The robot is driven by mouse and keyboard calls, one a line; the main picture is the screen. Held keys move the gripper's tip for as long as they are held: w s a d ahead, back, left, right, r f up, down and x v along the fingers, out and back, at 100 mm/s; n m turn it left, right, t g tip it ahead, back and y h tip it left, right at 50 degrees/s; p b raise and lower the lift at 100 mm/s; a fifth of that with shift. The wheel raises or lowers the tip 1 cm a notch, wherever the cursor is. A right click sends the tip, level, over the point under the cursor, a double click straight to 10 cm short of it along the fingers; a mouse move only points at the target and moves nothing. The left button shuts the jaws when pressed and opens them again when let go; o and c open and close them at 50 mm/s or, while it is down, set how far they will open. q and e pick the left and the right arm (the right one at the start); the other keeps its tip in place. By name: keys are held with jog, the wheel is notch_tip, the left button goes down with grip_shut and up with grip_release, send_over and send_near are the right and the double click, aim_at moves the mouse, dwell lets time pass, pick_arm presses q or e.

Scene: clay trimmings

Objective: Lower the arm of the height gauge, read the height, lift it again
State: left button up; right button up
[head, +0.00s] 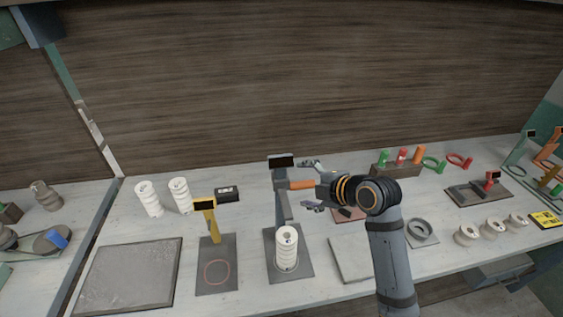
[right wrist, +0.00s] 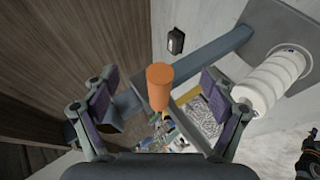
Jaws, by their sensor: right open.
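The height gauge has a grey base plate (head: 304,266), an upright post and a dark display (head: 282,162) on top; I cannot read a number. Its orange handle (head: 299,184) points right from the post. A white ribbed cylinder (head: 287,250) stands upright on the plate, below the raised arm. My right gripper (head: 311,185) is open, its fingers on either side of the handle's end. In the right wrist view the orange handle (right wrist: 160,86) is between the spread fingers, with gaps on both sides. My left gripper is not in view.
A yellow gauge (head: 208,222) stands left of the grey one. Two white ribbed cylinders (head: 149,199) and a small black box (head: 227,193) are behind it. A flat grey slab (head: 132,272) lies at the left. A rack (head: 395,168) with coloured tools is behind my right arm.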

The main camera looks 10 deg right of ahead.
jog(key=p+v, duration=0.4)
jog(key=v, duration=0.3)
jog(key=shift+s+d+r+p, duration=0.1)
jog(key=shift+d+r+p, duration=0.1)
jog(key=shift+p, duration=0.1)
jog(key=shift+s+r, duration=0.1)
jog(key=shift+s, duration=0.25)
jog(key=shift+w, duration=0.1)
